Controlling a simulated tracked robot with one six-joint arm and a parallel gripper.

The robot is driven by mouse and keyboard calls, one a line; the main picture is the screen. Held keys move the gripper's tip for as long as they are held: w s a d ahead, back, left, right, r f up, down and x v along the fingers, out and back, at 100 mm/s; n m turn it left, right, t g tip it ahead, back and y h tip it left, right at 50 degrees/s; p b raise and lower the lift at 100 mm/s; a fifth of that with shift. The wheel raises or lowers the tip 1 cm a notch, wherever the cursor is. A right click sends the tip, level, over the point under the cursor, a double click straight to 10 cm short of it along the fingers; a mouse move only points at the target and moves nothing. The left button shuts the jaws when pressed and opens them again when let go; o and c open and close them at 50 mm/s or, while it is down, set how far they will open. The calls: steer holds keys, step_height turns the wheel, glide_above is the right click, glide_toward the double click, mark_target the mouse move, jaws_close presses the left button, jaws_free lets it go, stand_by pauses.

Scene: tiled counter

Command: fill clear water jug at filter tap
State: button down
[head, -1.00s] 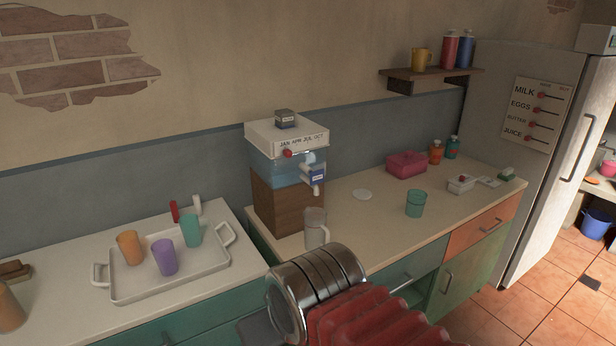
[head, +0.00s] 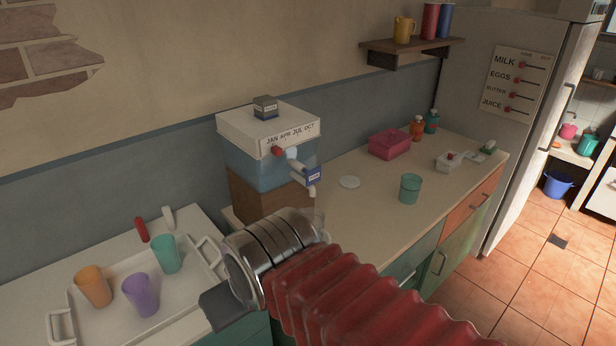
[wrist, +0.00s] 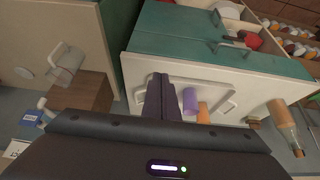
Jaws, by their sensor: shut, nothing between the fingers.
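The water filter (head: 258,152), a clear tank with a white lid, stands on a brown wooden block (head: 250,197). Its tap (head: 312,188) has a blue tag and points down over the counter. The clear jug (wrist: 67,62) stands on the counter near the block in the wrist view, its handle showing. In the head view my arm hides most of the jug, with only a pale part (head: 320,222) showing under the tap. My gripper (wrist: 160,80) is shut and empty, over the counter edge near the tray, apart from the jug.
A white tray (head: 190,300) at left holds orange (head: 93,286), purple (head: 141,294) and teal (head: 165,254) cups. An open drawer (wrist: 215,12) shows in the wrist view.

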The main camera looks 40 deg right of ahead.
steer(key=shift+w+d, duration=0.15)
steer(key=shift+w, duration=0.35)
steer(key=d+f+m+g+y, duration=0.25)
steer(key=f+m+y, duration=0.3)
steer(key=m, duration=0.65)
steer(key=w+d+r+m+t+y, duration=0.1)
steer(key=w+d+r+m+t, duration=0.2)
steer(key=d+m, duration=0.35)
steer(key=w+d+m+t+y, duration=0.1)
steer(key=w+d+m+t, duration=0.1)
steer(key=d+m+t, duration=0.4)
steer(key=s+d+r+m+t+h, duration=0.2)
steer(key=d+m, duration=0.3)
steer(key=d, duration=0.3)
steer(key=s+d+r+m+t+h, duration=0.1)
steer(key=d+m+t+h, duration=0.3)
steer(key=d, duration=0.5)
steer(key=shift+s+d+r+m+h, duration=0.35)
steer(key=shift+s+m+h, duration=0.3)
steer(key=shift+m, duration=0.6)
steer(key=shift+w, duration=0.2)
